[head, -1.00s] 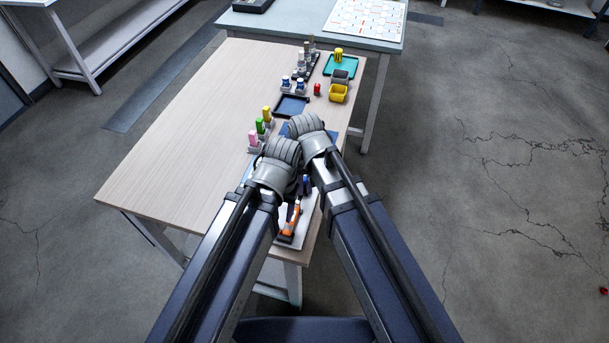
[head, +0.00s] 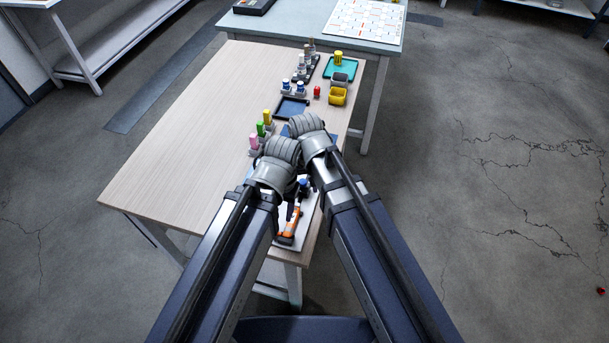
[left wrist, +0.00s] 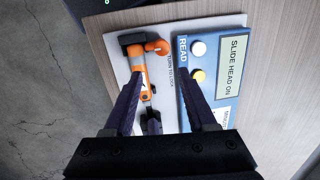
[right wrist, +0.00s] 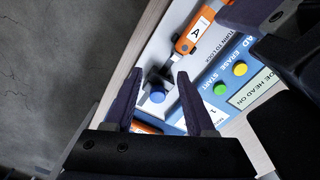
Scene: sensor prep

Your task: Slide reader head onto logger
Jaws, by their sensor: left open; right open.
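The orange logger (left wrist: 139,72) lies on a white board (left wrist: 115,60) marked "TURN TO LOCK"; its orange body also shows in the head view (head: 290,224). A dark fitting with a blue knob (right wrist: 157,96), apparently the reader head, sits near the logger's end. My left gripper (left wrist: 160,73) is open, with the logger in view between its fingers. My right gripper (right wrist: 160,72) is open, with the blue knob showing between its fingers. I cannot tell whether either touches anything. A blue reader panel (left wrist: 188,75) with a screen reading "SLIDE HEAD ON" lies beside the logger.
My two wrists are close together in the head view. Beyond them are coloured-topped holders (head: 261,128), a dark tray (head: 290,108), a yellow bin (head: 338,96) and a teal tray (head: 350,66). The left of the wooden table (head: 170,150) is clear.

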